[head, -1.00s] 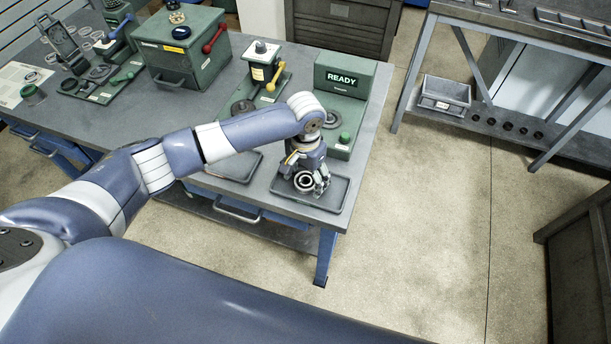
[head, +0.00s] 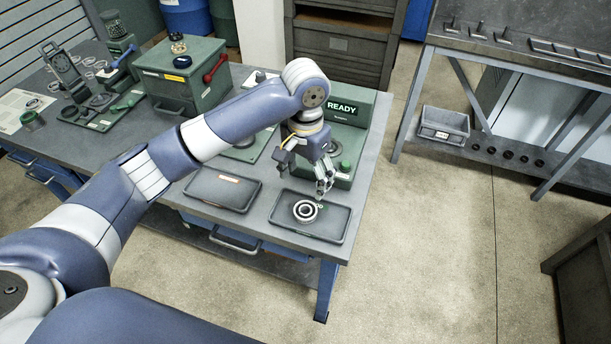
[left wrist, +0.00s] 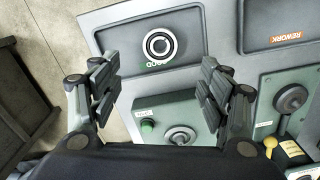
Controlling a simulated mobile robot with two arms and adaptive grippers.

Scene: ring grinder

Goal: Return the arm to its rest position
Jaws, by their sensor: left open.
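My left gripper (head: 322,183) is open and empty. It hangs above the workbench at the back edge of the right-hand tray (head: 337,228). A metal ring (head: 305,210) lies in this tray, apart from the fingers. In the left wrist view the two finger pads stand wide apart at left and right (left wrist: 160,88). There the ring (left wrist: 160,44) lies in the tray beyond them. My left arm reaches in from the lower left of the head view. My right gripper is in neither view.
A green READY machine (head: 349,115) stands close behind my gripper. A second tray, marked REWORK (left wrist: 287,39), lies beside the ring's tray and is also in the head view (head: 208,201). A green box with a red lever (head: 180,70) stands farther left. Floor is open to the right.

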